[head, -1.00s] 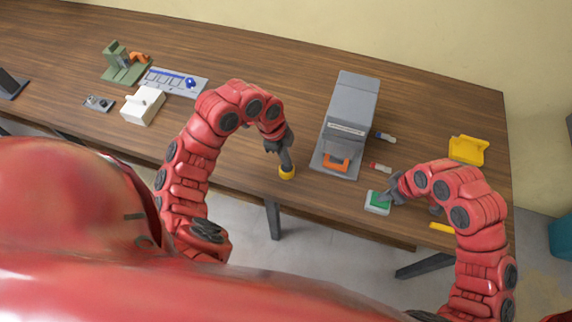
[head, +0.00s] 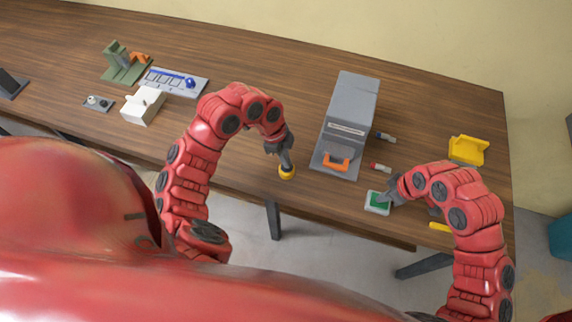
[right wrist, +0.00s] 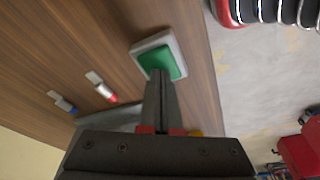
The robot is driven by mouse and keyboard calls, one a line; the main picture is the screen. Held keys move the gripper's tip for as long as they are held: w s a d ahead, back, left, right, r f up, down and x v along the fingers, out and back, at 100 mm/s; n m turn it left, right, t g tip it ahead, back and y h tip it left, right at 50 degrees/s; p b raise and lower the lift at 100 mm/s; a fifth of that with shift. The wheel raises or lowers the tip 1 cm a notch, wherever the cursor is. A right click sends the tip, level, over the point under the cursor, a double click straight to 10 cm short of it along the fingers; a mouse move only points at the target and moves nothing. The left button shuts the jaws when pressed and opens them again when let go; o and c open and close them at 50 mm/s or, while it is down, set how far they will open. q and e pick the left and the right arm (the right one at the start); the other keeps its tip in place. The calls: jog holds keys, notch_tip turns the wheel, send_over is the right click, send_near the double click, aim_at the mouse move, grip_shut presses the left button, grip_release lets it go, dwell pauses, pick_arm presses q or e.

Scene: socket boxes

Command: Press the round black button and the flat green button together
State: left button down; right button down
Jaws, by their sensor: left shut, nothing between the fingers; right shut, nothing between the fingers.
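A yellow round base (head: 288,175) stands near the table's front edge; the round black button itself is hidden under my left gripper (head: 287,166). That gripper is shut, pointing down, with its tips at the top of the yellow base. The flat green button (head: 376,200) sits in a pale square housing to the right, near the front edge. My right gripper (head: 384,199) is shut with its tips over the green button's right part. In the right wrist view the fingertips (right wrist: 159,76) overlap the edge of the green button (right wrist: 155,60); I cannot tell whether either gripper is pressing.
A grey box-like device (head: 351,105) with an orange handle (head: 336,164) stands between the arms. Two small plugs, one red-tipped (head: 380,168), lie beside it. A yellow holder (head: 467,150) stands at right. A white box (head: 142,106) and a green fixture (head: 122,68) are at left.

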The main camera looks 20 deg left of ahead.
pick_arm(q)
jog(key=shift+f, duration=0.55)
dwell(2.2)
